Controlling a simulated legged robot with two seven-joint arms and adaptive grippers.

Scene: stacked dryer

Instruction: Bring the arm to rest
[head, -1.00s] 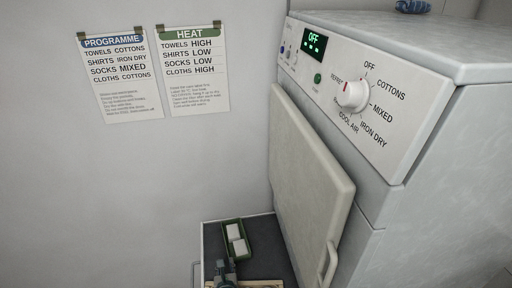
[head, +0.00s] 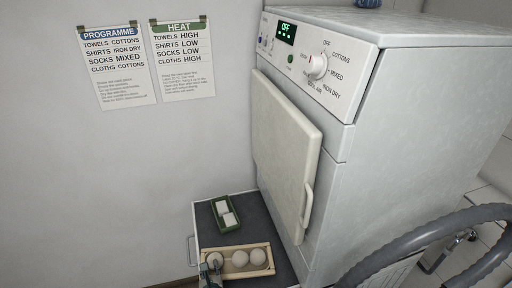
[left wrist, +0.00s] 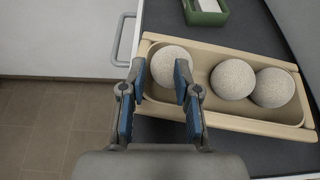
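My left gripper (head: 211,268) shows at the bottom of the head view, over the left end of a wooden tray (head: 270,262). In the left wrist view my left gripper (left wrist: 160,85) has its two blue-padded fingers apart. A pale speckled ball (left wrist: 171,65) lies in the tray beyond and between the fingertips; whether they touch it I cannot tell. Two more balls lie to its right, one in the middle (left wrist: 232,79) and one at the right end (left wrist: 273,88). My right gripper is not in view.
A green box (head: 226,213) with white blocks lies behind the tray. Two notices hang on the wall. A grey hose-like loop (head: 420,235) is at lower right.

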